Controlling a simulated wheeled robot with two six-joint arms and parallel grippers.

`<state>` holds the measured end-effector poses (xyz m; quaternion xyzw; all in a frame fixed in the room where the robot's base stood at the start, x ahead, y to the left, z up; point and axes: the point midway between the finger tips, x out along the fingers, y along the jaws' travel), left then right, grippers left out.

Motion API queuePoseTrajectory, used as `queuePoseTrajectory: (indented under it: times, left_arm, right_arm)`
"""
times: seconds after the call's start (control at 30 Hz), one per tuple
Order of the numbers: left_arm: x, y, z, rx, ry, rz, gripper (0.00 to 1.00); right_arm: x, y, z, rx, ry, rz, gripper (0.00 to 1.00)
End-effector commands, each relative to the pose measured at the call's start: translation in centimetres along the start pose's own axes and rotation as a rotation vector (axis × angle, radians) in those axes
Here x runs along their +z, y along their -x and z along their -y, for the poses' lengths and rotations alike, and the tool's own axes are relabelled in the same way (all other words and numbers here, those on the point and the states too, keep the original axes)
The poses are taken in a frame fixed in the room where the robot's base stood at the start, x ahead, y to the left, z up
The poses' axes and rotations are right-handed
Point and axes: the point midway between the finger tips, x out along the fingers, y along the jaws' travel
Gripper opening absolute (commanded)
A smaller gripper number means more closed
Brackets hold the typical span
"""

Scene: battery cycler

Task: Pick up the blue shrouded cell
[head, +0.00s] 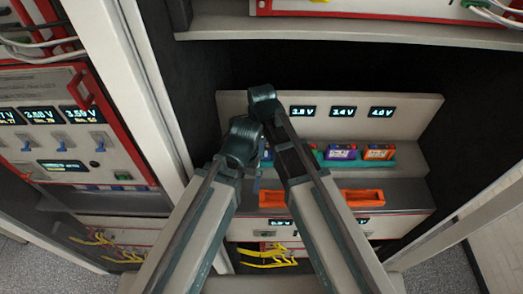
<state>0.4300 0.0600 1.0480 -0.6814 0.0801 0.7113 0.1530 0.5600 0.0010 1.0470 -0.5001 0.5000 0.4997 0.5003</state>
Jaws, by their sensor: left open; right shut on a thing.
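A small blue patch (266,154) shows between my two arms at the left end of the teal tray (390,163). It looks like the blue shrouded cell, but most of it is hidden. My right gripper (284,148) is by the tray, largely hidden by its own arm. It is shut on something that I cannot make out. My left gripper (257,184) is lower, in front of the shelf edge, and is open. Its fingertips are small and partly covered.
A purple cell (340,152) and an orange cell (379,152) sit in the teal tray, below lit voltage displays (343,111). An orange bin (361,198) stands lower down. Yellow cables (267,256) hang below. A white cabinet post (130,75) rises close on the left.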

Motion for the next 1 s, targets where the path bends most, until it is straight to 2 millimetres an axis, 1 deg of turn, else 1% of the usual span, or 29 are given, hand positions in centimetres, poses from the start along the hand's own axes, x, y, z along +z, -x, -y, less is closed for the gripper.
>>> queuePoseTrajectory:
  times: [0.17, 0.27, 0.47, 0.7, 0.8, 0.9, 1.0]
  left_arm:
    - [0.1, 0.9, 0.1, 0.0, 0.001, 0.0, 1.0]
    - [0.1, 1.8, 0.2, 0.001, 0.003, 0.0, 1.0]
    - [0.3, 4.5, 0.4, 0.002, 0.009, 0.0, 1.0]
    - [0.5, 8.3, 0.8, 0.003, 0.014, 0.001, 1.0]
    - [0.6, 9.4, 0.9, 0.003, 0.012, 0.001, 1.0]
    - [0.6, 9.9, 0.9, 0.003, 0.011, 0.002, 1.0]
    - [0.6, 10.0, 0.9, 0.003, 0.011, 0.002, 1.0]
  right_arm:
    - [0.0, 0.9, 0.0, 0.0, 0.0, 0.0, 0.0]
    - [0.0, 1.8, 0.0, 0.0, 0.0, 0.0, 0.0]
    - [0.0, 4.6, 0.0, 0.001, 0.0, 0.0, 0.0]
    - [0.0, 8.4, 0.0, 0.001, 0.0, 0.0, 0.0]
    - [0.0, 9.4, 0.0, 0.001, 0.0, 0.0, 0.0]
    - [0.0, 10.0, 0.0, 0.001, 0.0, 0.0, 0.0]
    - [0.0, 10.1, 0.0, 0.001, 0.0, 0.0, 0.0]
